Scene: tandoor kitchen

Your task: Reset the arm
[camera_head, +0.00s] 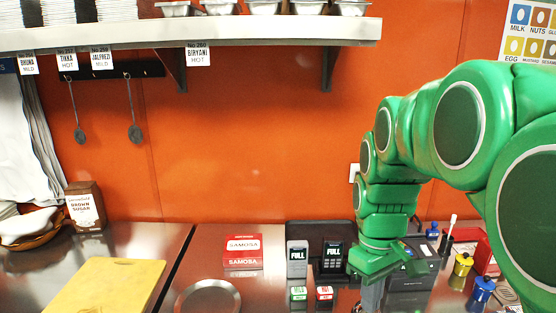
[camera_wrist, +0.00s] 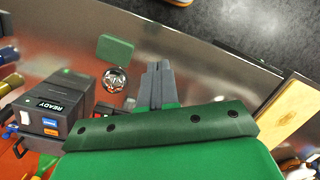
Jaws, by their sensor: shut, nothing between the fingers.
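My green arm (camera_head: 440,125) reaches in from the right of the head view and bends down over the steel counter. My gripper (camera_head: 372,297) points down at its end, partly hidden by the wrist and cut by the lower edge. In the wrist view the two grey fingers of my gripper (camera_wrist: 157,82) lie together, shut and empty. The counter shows beyond them.
A black device reading READY (camera_wrist: 45,112), a green pad (camera_wrist: 115,49) and a round metal item (camera_wrist: 116,78) lie left of the fingers. A yellow cutting board (camera_head: 92,287), a red SAMOSA box (camera_head: 243,252) and two FULL terminals (camera_head: 297,258) stand left of my arm. A shelf (camera_head: 270,31) hangs above.

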